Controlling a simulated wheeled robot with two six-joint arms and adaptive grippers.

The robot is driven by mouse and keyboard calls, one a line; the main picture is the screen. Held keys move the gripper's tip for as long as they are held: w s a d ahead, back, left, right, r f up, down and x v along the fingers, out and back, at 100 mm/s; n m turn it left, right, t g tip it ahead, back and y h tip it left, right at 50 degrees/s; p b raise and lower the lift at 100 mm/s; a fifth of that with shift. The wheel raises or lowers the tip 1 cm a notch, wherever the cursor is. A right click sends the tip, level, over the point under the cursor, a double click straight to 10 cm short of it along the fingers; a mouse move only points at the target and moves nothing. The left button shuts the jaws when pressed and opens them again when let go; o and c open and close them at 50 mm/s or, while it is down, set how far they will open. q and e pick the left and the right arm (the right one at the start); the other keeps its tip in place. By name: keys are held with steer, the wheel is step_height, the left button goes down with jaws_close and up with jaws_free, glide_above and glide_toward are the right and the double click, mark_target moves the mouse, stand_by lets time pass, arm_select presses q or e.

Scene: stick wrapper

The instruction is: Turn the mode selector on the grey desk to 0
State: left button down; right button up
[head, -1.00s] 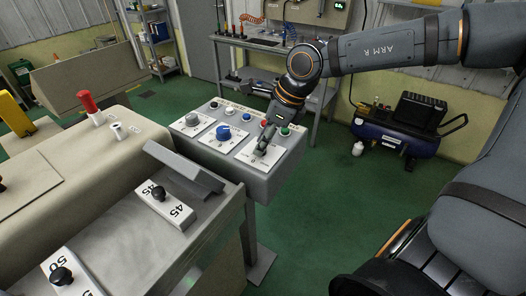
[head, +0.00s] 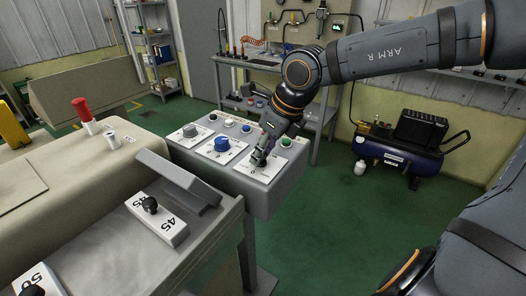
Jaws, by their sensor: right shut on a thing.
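The grey desk (head: 232,196) is a sloped control console in the middle of the head view. On it are a grey knob (head: 190,131), a blue knob (head: 222,144) and a third white plate (head: 250,173) at the right. My right gripper (head: 258,160) reaches down over this third plate, shut on the selector there. The fingers hide the selector, so I cannot read where it points. A 0 shows at the plate's near edge. My left gripper is not in view.
Small buttons line the console's back edge, among them a green one (head: 286,142). A nearer bench with a black knob (head: 150,204) marked 45 stands at the lower left. A blue compressor (head: 396,152) is on the floor at the right. The green floor between is clear.

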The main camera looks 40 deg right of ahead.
steer(key=o, duration=1.2)
steer(key=shift+c, duration=0.2)
